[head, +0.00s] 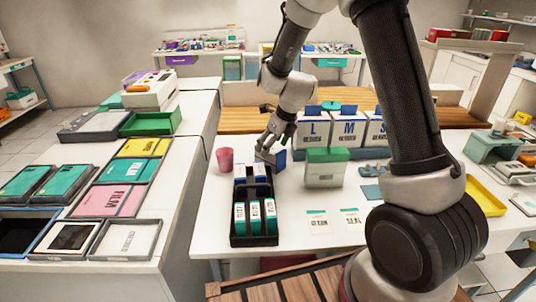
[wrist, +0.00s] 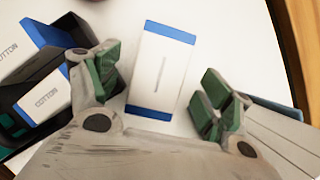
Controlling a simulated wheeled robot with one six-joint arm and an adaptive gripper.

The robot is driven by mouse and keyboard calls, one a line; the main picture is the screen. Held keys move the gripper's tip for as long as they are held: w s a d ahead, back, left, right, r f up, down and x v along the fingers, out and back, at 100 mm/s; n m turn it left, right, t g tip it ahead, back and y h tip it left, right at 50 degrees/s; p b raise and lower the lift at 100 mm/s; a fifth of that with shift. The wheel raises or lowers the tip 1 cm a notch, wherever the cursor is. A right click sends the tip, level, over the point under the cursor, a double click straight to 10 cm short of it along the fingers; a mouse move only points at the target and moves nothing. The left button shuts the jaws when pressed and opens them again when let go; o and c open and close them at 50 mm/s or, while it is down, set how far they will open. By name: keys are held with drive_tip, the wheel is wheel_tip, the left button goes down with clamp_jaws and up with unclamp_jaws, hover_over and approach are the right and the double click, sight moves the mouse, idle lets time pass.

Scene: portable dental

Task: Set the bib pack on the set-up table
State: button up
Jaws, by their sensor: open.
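A white pack with blue ends (wrist: 162,72) lies on the white table (head: 215,215); its small label is unreadable, so I cannot tell if it is the bib pack. In the head view its blue side (head: 281,158) shows beside my gripper (head: 268,150). In the wrist view my gripper (wrist: 162,82) is open, its green-padded fingers on either side of the pack's picture outline, with nothing held. Whether the fingers are level with the pack is unclear. I cannot tell which surface is the set-up table.
A black caddy (head: 254,240) holding blue-and-white cotton packs (wrist: 43,96) and teal-and-white packs (head: 255,217) stands close to my gripper. A pink cup (head: 225,160) and a green-and-white box (head: 326,168) flank the spot. Trays and film boxes crowd the left counter (head: 190,130).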

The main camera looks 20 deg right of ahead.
drive_tip(key=v, duration=0.6)
drive_tip(key=shift+s, duration=0.1)
drive_tip(key=s+d+r+n+h, duration=0.1)
drive_tip(key=s+d+r+n, duration=0.4)
drive_tip(key=s+r+n, duration=0.4)
drive_tip(key=s+d+r+n, duration=0.4)
drive_tip(key=s+r+n, duration=0.3)
drive_tip(key=s+n, duration=0.45)
drive_tip(key=s+d+r+n+h, duration=0.1)
drive_tip(key=s+d+n, duration=0.3)
drive_tip(key=s+n, duration=0.4)
drive_tip(key=shift+s+n+t, duration=0.3)
drive_tip(key=shift+s+n, duration=0.05)
drive_tip(key=shift+s, duration=1.45)
drive_tip(key=shift+d, duration=0.15)
